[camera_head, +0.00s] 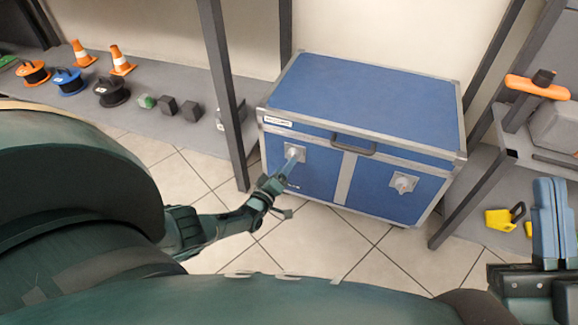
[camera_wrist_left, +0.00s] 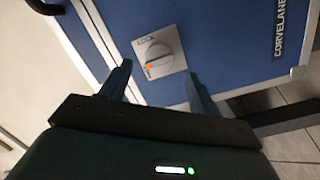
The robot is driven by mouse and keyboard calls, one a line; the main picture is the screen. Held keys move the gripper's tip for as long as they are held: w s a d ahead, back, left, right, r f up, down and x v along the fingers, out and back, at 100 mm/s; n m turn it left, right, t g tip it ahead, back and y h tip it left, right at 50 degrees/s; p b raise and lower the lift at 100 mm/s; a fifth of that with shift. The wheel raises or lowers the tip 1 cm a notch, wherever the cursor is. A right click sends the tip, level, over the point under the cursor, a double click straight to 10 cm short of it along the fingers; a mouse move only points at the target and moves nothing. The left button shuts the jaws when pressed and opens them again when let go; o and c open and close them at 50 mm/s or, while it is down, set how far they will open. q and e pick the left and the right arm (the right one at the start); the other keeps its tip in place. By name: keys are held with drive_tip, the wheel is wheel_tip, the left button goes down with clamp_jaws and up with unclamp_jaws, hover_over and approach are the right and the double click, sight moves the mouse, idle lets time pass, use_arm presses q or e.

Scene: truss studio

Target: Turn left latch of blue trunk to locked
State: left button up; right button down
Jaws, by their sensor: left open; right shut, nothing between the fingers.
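The blue trunk (camera_head: 370,95) stands on the tiled floor with its lid shut. Its left latch (camera_head: 294,151) is a grey plate with a round knob on the front. In the left wrist view the latch knob (camera_wrist_left: 158,56) shows an orange mark and lettering that seems to read LOCK; the mark lies at the knob's lower left there. My left gripper (camera_head: 289,166) is open in front of this latch, and in its wrist view the fingers (camera_wrist_left: 160,72) stand apart on either side of the plate's lower part. My right gripper (camera_head: 552,215) is shut and empty at the right edge.
The trunk's right latch (camera_head: 402,183) and carry handle (camera_head: 353,146) are on the same front. Dark truss posts (camera_head: 224,95) stand at both sides. Cones, cable reels and blocks (camera_head: 167,104) lie on a grey strip at left. A yellow padlock (camera_head: 499,219) lies at right.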

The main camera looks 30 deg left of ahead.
use_arm(q)
drive_tip(key=shift+w+a+b, duration=0.15)
drive_tip(key=shift+w+b, duration=0.5)
drive_tip(key=shift+w, duration=1.2)
use_arm(e)
drive_tip(key=shift+s+d+r+n+g+y, duration=0.1)
drive_tip(key=shift+s+r+n+g+y, duration=0.1)
drive_tip(key=shift+r+n+y, duration=0.5)
drive_tip(key=shift+s+r+n+g+y, duration=0.15)
drive_tip(key=shift+r+n+y, duration=0.25)
drive_tip(key=shift+n+y, duration=0.55)
use_arm(q)
drive_tip(key=shift+c, duration=0.5)
drive_tip(key=c, duration=0.9)
